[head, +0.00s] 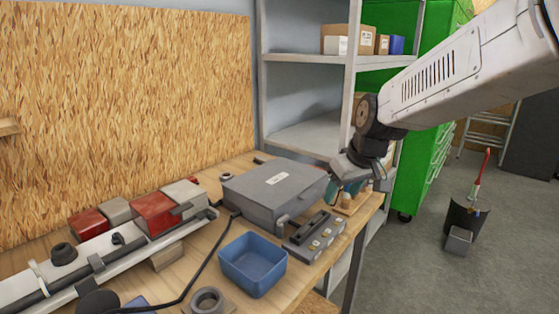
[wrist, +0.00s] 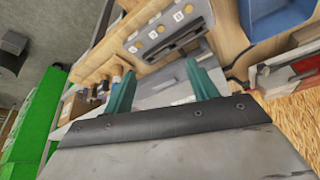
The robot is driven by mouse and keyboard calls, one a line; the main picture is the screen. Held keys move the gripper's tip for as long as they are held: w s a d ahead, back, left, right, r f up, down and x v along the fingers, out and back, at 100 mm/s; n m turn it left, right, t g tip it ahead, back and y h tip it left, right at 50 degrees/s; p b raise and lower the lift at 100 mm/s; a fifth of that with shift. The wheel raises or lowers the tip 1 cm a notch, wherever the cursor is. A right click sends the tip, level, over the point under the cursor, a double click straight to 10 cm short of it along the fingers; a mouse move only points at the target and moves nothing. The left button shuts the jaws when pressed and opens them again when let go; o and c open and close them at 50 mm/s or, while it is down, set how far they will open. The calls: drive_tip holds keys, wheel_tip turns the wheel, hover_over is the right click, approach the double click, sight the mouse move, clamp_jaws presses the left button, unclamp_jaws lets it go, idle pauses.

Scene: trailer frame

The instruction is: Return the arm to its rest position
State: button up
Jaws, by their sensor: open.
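My gripper (wrist: 162,88) shows in the wrist view as two teal fingers standing well apart, with nothing between them. In the head view my gripper (head: 345,190) is at the right end of the workbench, beside the grey case (head: 272,186) and over the wooden block area. My white arm reaches in from the upper right. The fingertips are partly hidden by my wrist in the head view.
A blue bin (head: 252,264) and a grey panel with knobs (head: 314,234) stand on the bench (head: 215,285) near the gripper. A metal shelf (head: 305,58) and green cabinet (head: 410,165) stand behind. A trailer frame piece with red and grey blocks (head: 152,212) lies left.

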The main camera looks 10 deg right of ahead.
drive_tip(key=s+d+m+g, duration=0.1)
drive_tip(key=s, duration=1.3)
drive_tip(key=s+d+r+m+g+h, duration=0.1)
drive_tip(key=s+m, duration=0.1)
drive_tip(key=s, duration=1.1)
drive_tip(key=shift+s+d+r+g, duration=0.15)
drive_tip(key=shift+s+r+g, duration=0.1)
drive_tip(key=shift+s+g, duration=0.15)
